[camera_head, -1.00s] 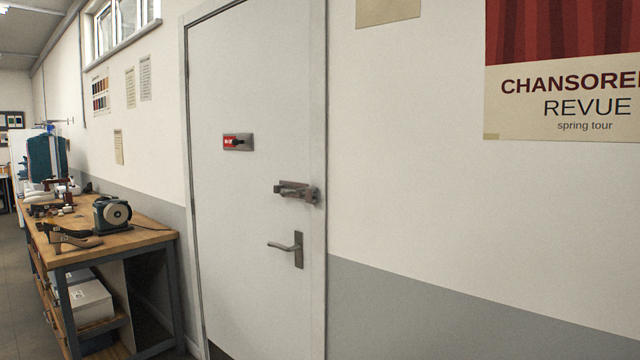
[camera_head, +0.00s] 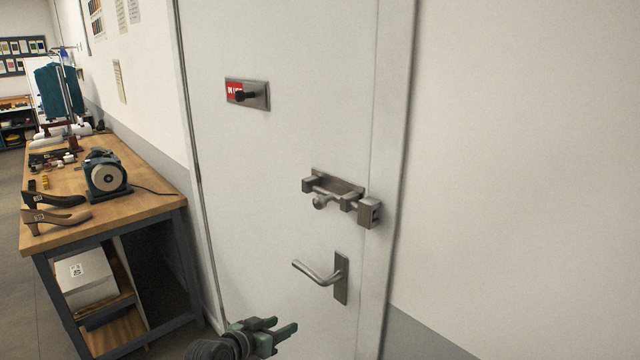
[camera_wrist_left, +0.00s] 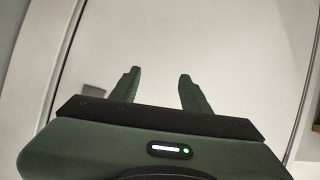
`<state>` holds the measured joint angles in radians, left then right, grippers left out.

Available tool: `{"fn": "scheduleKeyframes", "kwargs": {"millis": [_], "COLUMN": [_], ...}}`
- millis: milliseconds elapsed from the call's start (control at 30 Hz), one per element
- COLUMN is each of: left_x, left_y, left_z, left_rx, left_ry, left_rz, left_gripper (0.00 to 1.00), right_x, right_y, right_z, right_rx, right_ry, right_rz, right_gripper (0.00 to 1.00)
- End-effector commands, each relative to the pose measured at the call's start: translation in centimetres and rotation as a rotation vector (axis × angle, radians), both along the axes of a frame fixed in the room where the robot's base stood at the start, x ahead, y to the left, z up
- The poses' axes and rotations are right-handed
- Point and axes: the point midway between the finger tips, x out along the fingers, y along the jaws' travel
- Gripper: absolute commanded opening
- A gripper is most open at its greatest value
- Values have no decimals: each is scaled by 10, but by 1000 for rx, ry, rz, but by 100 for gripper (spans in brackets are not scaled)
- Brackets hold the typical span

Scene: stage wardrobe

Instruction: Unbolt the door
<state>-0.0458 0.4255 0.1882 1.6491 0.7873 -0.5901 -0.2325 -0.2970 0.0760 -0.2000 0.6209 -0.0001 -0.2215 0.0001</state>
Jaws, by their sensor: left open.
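The white door (camera_head: 280,150) is closed in its frame. A metal slide bolt (camera_head: 335,190) is mounted near its right edge, with a small knob (camera_head: 320,201) hanging on its bar. The bar reaches into the keeper (camera_head: 369,212) on the frame side. A lever handle (camera_head: 323,272) is below the bolt. My left gripper (camera_head: 286,328) is open and empty, low in front of the door, below and left of the handle. Its two fingers (camera_wrist_left: 160,92) point at the pale door surface in the left wrist view. My right gripper does not show.
A red-and-grey indicator plate (camera_head: 247,94) with a dark knob is higher on the door. A wooden workbench (camera_head: 130,170) stands at the left with a grinder (camera_head: 105,176) and shoes (camera_head: 55,215). The wall right of the door is clear.

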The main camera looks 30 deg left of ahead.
Motion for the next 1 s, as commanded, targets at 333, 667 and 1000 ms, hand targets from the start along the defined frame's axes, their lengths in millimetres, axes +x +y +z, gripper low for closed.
{"fn": "scheduleKeyframes", "kwargs": {"millis": [333,667,1000], "left_x": [-3,0,49], "left_y": [-43,-65,-81], "left_z": [305,351,349], "left_rx": [46,61,62], "left_ry": [-408,-475,-474], "left_rz": [-233,-289,-286], "left_gripper": [46,46,46], "right_x": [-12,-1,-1], "right_y": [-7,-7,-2], "right_z": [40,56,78], "right_rx": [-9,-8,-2], "right_ry": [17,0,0], "right_rz": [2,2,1], "right_gripper": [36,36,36]}}
